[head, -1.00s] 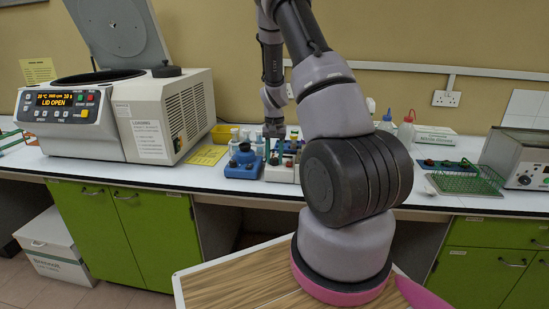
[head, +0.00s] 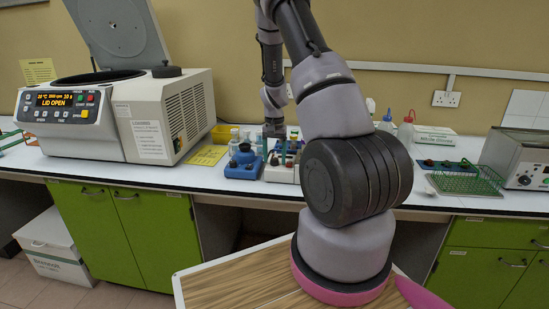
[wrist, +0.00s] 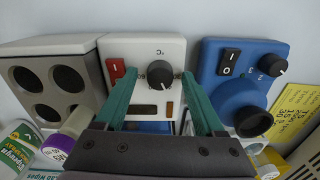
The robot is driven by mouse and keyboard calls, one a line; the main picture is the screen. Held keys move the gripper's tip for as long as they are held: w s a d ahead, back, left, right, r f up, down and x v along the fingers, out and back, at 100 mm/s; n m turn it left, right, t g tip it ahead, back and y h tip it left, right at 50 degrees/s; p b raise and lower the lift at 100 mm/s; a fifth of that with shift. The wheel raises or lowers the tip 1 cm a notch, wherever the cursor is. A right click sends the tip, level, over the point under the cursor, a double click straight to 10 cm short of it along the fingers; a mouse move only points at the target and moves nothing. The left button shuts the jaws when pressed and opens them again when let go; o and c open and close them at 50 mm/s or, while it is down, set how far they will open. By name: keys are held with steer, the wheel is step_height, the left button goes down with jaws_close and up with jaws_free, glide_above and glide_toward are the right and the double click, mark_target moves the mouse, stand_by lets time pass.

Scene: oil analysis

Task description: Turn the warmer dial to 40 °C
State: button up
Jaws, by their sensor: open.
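The white warmer (wrist: 178,50) has a black round dial (wrist: 159,74) with a pale pointer line and a "°C" mark beside it. A red switch (wrist: 115,70) is on the same face. In the head view the warmer (head: 280,174) stands on the bench, partly hidden by my arm. My gripper (wrist: 159,78) is open and empty, its two green fingers reaching to either side of the dial with gaps visible. I cannot tell how deep the tips are relative to the dial. The dial's scale numbers are too small or covered to read.
A blue device (wrist: 232,62) with its own knob and switch sits close on the right. A grey block with round holes (wrist: 52,80) is close on the left. Bottles with purple and white caps stand near the gripper. The centrifuge (head: 130,115) has its lid open.

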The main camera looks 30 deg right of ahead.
mark_target(274, 159)
step_height(274, 159, up, 11)
stand_by(0.5)
stand_by(0.3)
